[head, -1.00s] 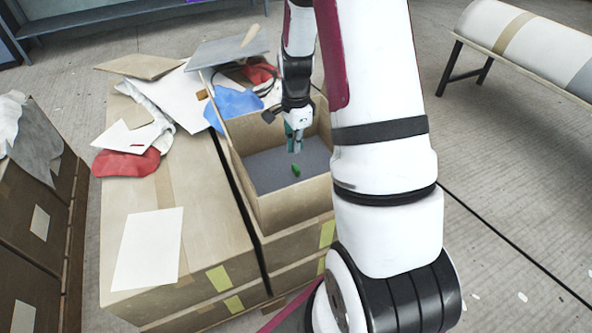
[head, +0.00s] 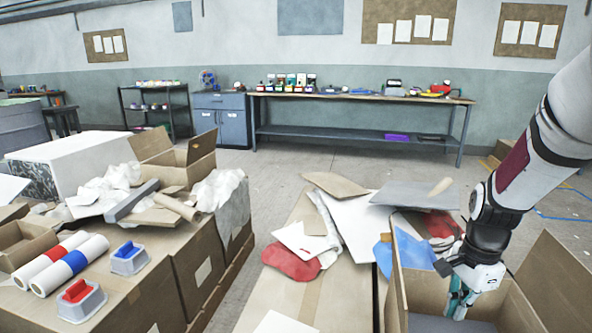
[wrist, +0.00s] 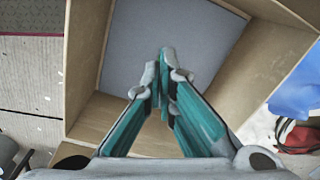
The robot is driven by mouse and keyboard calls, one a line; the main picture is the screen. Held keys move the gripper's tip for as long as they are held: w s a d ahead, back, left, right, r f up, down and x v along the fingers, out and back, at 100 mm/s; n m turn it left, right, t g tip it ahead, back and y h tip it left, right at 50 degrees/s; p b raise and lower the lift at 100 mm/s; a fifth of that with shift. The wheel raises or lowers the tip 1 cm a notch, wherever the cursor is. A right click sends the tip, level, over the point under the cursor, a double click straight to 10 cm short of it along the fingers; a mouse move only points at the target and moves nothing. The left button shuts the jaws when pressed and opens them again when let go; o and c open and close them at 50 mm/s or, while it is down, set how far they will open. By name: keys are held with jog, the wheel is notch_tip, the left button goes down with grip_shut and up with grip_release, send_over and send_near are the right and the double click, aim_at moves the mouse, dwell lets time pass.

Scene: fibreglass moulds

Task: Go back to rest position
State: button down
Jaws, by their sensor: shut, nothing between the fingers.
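My gripper (head: 457,303) is at the right of the head view, at the mouth of an open cardboard box (head: 401,290). Its teal fingers are shut together and hold nothing. In the wrist view the gripper (wrist: 165,60) points down into the same box (wrist: 85,60), whose grey floor (wrist: 150,30) looks bare around the fingertips. My white arm comes down from the upper right of the head view.
Cardboard sheets (head: 335,185), a red cloth (head: 290,262) and a blue sheet (head: 415,252) lie left of the box. Boxes with paper rolls (head: 62,263) stand at the left. A workbench (head: 360,97) lines the far wall, with open floor before it.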

jog(key=s+a+r+n, duration=0.8)
jog(key=s+a+r, duration=0.2)
jog(key=r, duration=0.2)
jog(key=s+a+r+n, duration=0.25)
jog(key=s+n, duration=0.25)
jog(key=s, duration=0.4)
jog(key=s+a+r+n, duration=0.1)
jog(key=s+a+n, duration=0.25)
jog(key=s, duration=0.45)
notch_tip(320, 180, up, 23)
jog(key=t+p, duration=0.4)
jog(key=p, duration=1.7)
jog(key=shift+d+p, duration=0.25)
jog(key=shift+p, duration=0.15)
